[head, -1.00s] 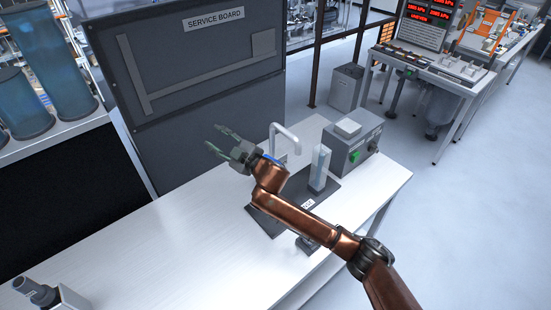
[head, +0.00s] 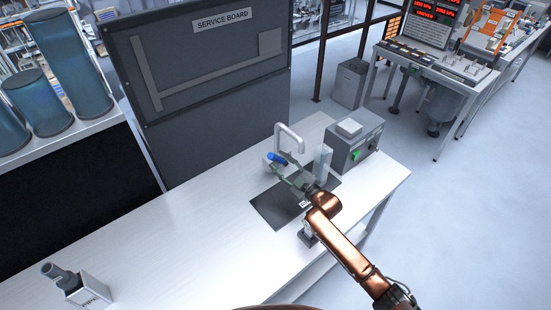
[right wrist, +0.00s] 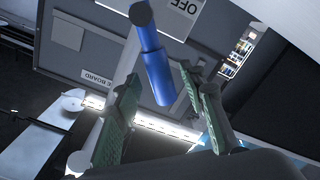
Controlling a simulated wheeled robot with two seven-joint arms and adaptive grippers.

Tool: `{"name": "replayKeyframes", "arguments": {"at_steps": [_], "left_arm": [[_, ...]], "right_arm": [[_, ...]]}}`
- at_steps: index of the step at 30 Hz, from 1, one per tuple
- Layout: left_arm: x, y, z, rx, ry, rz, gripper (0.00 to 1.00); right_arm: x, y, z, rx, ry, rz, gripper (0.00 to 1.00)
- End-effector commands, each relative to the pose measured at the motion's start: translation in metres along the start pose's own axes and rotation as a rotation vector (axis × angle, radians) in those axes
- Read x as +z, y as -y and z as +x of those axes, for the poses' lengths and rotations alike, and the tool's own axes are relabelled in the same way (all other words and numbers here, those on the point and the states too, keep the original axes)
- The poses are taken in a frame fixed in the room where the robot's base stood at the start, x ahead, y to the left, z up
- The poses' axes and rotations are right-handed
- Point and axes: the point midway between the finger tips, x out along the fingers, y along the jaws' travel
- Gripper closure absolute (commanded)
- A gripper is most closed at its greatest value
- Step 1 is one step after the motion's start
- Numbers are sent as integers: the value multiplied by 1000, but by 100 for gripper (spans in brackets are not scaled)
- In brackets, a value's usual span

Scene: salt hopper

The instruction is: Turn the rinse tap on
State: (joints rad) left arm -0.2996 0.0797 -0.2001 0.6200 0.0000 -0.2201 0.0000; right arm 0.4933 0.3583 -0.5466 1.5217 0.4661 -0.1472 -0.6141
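The rinse tap (head: 289,136) is a pale arched spout at the back of the bench, with a blue lever handle (head: 276,158) low on its left side. In the right wrist view the blue handle (right wrist: 160,72) hangs from a dark grey pivot, close to a plate marked OFF (right wrist: 180,12). My right gripper (head: 283,168) is at the handle. Its green-padded fingers are open, and in the wrist view the handle's end lies between them with gaps on both sides. I cannot tell whether a finger touches it. My left gripper is not in view.
A clear upright block (head: 322,163) stands right of the tap on a dark mat (head: 272,208). A grey box with a green button (head: 352,143) is behind it. The service board (head: 215,70) rises at the back left.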

Motion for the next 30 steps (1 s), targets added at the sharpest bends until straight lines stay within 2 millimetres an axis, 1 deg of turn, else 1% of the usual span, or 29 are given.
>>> {"name": "replayKeyframes", "arguments": {"at_steps": [1, 6, 10, 17, 30], "left_arm": [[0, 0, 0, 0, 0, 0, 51], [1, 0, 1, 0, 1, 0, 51], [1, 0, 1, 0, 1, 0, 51], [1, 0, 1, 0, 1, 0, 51], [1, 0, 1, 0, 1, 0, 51]], "right_arm": [[-1, 0, 9, 0, -1, 0, 62], [0, 0, 26, -1, 1, 0, 62], [0, 0, 32, -1, 1, 0, 62], [0, 0, 32, -1, 1, 0, 62], [0, 0, 32, -1, 1, 0, 92]]}}
